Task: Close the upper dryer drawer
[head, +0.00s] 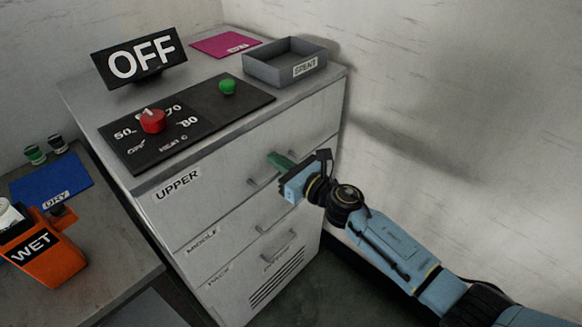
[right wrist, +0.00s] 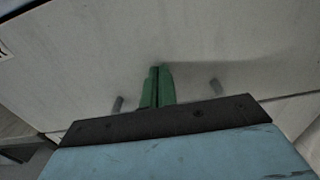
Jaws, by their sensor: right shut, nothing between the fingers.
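The upper dryer drawer (head: 215,185), labelled UPPER, is the top front of the grey cabinet. In the head view its front looks about flush with the cabinet, though a small gap is hard to rule out. My right gripper (head: 278,160) is at the drawer's handle (head: 258,181), its green fingers shut and empty. In the right wrist view the fingers (right wrist: 158,70) point at the drawer front (right wrist: 80,60) between two handle posts (right wrist: 118,104). Whether the tips touch the front is unclear. The gripper hides part of the handle. My left gripper is not in view.
On the cabinet stand an OFF sign (head: 140,60), a control panel with a red knob (head: 153,121) and green button (head: 227,87), and a SPENT tray (head: 275,73). Lower drawers are below. An orange WET holder (head: 45,255) is on the left table. A wall stands at right.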

